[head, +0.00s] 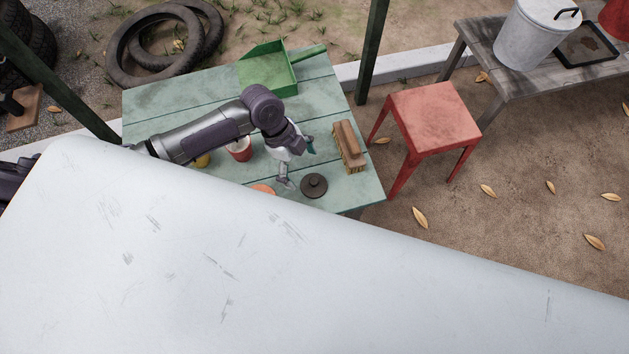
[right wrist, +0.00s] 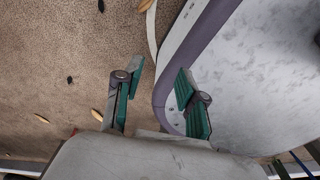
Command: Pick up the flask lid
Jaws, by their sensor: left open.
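A dark round lid with a small knob (head: 314,187), the only lid I see, lies flat near the front right of the green table (head: 215,85). I cannot tell for certain that it is the flask's. My left gripper (head: 299,167) is open and empty, just to the left of and beyond the lid, its fingers spread and apart from it. My right gripper (right wrist: 160,100) shows in the right wrist view, its green-padded fingers apart with nothing between them. No flask is recognisable.
A brush (head: 348,147) lies right of my left gripper. A red and white cup (head: 239,150), a yellow item (head: 202,161) and an orange item (head: 263,188) are to the left. A green dustpan (head: 268,72) lies behind. A red stool (head: 433,115) stands right. The table's near part is hidden.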

